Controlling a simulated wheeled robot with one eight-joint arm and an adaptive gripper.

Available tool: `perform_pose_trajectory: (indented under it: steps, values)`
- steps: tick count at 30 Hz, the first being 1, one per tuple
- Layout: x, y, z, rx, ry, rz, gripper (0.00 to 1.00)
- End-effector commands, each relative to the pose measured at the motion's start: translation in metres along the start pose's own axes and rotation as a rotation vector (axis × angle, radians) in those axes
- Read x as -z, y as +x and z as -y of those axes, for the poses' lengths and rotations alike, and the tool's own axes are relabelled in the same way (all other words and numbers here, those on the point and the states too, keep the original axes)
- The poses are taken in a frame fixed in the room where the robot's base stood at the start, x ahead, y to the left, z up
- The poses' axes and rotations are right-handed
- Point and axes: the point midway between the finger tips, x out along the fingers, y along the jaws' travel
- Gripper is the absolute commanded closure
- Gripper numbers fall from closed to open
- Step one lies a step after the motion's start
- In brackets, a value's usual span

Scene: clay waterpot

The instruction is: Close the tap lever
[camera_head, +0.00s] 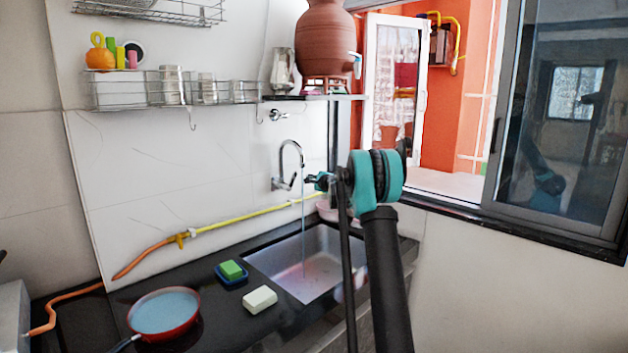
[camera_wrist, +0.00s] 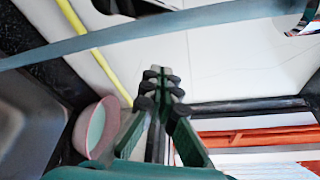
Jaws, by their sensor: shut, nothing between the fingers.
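The chrome tap (camera_head: 291,152) is on the tiled wall above the sink, with a curved spout. A stream of water (camera_head: 303,225) falls from the spout into the steel sink (camera_head: 290,262); the stream crosses the wrist view as a blue-grey band (camera_wrist: 150,32). The tap body and lever (camera_head: 279,184) are small at the wall, and I cannot make out the lever's exact position. My gripper (camera_head: 309,180) is just right of the tap, close to the stream. In the wrist view my gripper (camera_wrist: 161,76) is shut and empty, its fingertips together.
A pink bowl (camera_wrist: 96,134) stands behind the sink. A yellow hose (camera_head: 240,220) runs along the wall. A green sponge (camera_head: 231,270), pale soap (camera_head: 260,299) and red pan (camera_head: 164,312) are on the dark counter. A clay waterpot (camera_head: 326,40) stands on the shelf above.

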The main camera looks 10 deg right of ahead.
Motion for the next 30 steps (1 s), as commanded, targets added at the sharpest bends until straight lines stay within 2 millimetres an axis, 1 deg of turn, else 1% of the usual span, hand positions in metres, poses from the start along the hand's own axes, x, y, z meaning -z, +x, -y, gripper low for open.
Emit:
perform_pose_trajectory:
  steps: [1, 3, 5, 6, 9, 15, 30]
  values:
    - [-0.001, 0.008, 0.000, -0.001, 0.000, 0.001, 1.00]
    - [-0.001, 0.018, -0.001, -0.001, 0.000, 0.002, 1.00]
    - [-0.003, 0.023, 0.000, -0.001, 0.000, 0.002, 1.00]
    - [-0.010, 0.018, 0.000, -0.002, -0.001, 0.002, 1.00]
    - [-0.021, 0.013, 0.000, -0.001, -0.002, 0.001, 1.00]
    - [-0.036, 0.009, 0.000, -0.001, 0.000, 0.001, 1.00]
    - [-0.039, 0.007, 0.000, 0.001, -0.007, 0.001, 1.00]
